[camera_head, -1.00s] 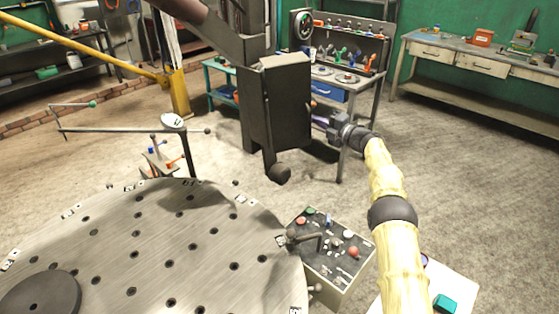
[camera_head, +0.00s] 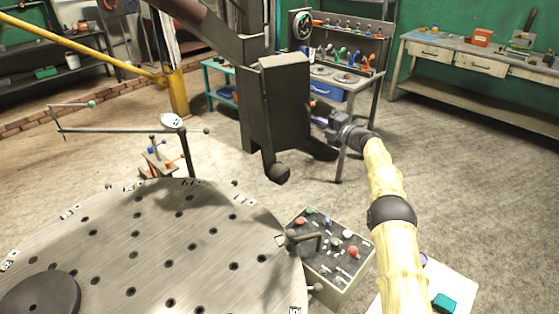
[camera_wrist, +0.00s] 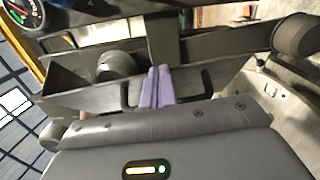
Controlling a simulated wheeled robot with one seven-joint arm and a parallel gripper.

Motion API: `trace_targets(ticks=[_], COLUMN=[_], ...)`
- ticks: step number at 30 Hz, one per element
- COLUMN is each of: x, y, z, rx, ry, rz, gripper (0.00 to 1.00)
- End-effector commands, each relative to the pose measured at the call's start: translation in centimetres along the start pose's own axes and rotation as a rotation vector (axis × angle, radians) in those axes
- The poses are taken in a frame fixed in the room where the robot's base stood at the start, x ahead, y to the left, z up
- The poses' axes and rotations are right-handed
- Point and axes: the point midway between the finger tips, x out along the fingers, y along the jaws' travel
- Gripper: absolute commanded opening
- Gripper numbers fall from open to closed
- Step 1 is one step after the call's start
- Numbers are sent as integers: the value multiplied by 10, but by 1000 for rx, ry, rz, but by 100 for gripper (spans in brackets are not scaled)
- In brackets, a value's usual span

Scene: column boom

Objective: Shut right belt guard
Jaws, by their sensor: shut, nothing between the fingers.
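The belt guard, a dark grey upright box (camera_head: 285,105), stands on the column behind the round table in the head view. Which of its panels is the hinged cover, and whether it is fully shut, I cannot tell. My gripper (camera_head: 318,121) is at the box's right side, with its purple fingers pointing left towards it. In the wrist view the purple fingers (camera_wrist: 157,88) are together and empty, in front of a dark panel (camera_wrist: 190,82) with bent black bars. Contact with the panel is unclear.
The round drilled table (camera_head: 150,245) fills the lower left. A control box (camera_head: 325,260) with buttons and levers stands at its right edge. A dark round knob (camera_head: 279,173) hangs below the guard. A workbench (camera_head: 345,80) stands behind; open floor lies to the right.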

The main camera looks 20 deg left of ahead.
Motion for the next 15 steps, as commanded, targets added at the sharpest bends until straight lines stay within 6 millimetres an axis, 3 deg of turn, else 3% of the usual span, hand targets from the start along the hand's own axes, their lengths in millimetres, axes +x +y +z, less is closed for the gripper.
trace_targets(ticks=[15], x=[-11], y=[-1], z=[3], rx=[1], ry=[-4], rz=[-2], gripper=[0])
